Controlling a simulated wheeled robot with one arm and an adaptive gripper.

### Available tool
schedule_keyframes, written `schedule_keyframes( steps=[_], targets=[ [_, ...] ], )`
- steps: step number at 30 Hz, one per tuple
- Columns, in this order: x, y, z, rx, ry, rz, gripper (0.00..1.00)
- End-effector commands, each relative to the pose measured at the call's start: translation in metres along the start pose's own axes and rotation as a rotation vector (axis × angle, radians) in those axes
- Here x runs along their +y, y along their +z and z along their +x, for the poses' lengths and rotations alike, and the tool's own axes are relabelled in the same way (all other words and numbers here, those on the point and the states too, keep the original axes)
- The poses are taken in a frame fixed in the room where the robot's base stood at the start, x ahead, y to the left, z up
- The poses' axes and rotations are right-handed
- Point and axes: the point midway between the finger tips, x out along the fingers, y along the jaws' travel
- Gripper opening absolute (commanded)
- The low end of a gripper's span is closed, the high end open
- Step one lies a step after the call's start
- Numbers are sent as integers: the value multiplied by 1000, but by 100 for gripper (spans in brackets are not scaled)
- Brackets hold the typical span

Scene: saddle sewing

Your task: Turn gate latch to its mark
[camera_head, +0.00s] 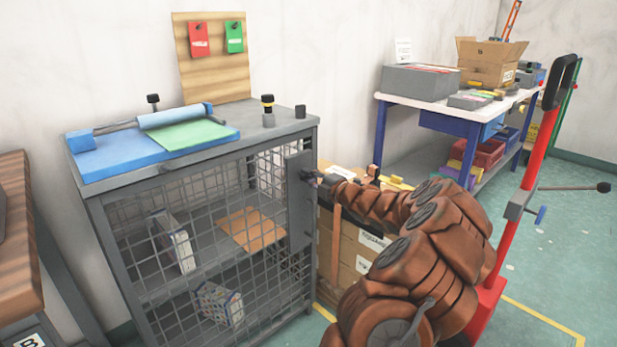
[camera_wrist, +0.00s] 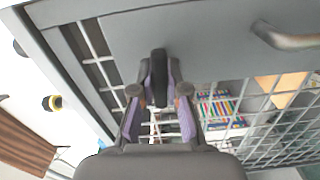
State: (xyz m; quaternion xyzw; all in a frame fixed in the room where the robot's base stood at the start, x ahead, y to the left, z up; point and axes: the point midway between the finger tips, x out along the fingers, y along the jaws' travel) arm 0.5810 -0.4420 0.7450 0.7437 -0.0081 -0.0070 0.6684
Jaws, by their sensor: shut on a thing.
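The gate is the wire-mesh door (camera_head: 215,215) of a grey metal cabinet. A grey plate (camera_head: 299,215) stands upright at its right edge. In the wrist view the dark gate latch (camera_wrist: 158,65) sticks out from the plate (camera_wrist: 210,45), between my fingers. My gripper (camera_wrist: 159,90) is shut on the latch, a finger on each side. In the head view my gripper (camera_head: 314,177) reaches the plate's upper part from the right, and the latch is mostly hidden by it. I cannot make out the latch's mark in either view.
A curved grey handle (camera_wrist: 285,38) sits on the plate beside the latch. Cardboard boxes (camera_head: 350,245) stand right of the cabinet, close under my arm. A red post (camera_head: 525,200) stands at the right. Blue and green mats (camera_head: 145,150) lie on the cabinet top.

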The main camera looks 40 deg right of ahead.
Motion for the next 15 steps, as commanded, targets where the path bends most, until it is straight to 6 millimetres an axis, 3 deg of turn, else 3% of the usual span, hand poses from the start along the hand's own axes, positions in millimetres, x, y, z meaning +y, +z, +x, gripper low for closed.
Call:
schedule_keyframes(
  steps=[15],
  targets=[
    [4,0,-1,-2,-8,346,0]
  ],
)
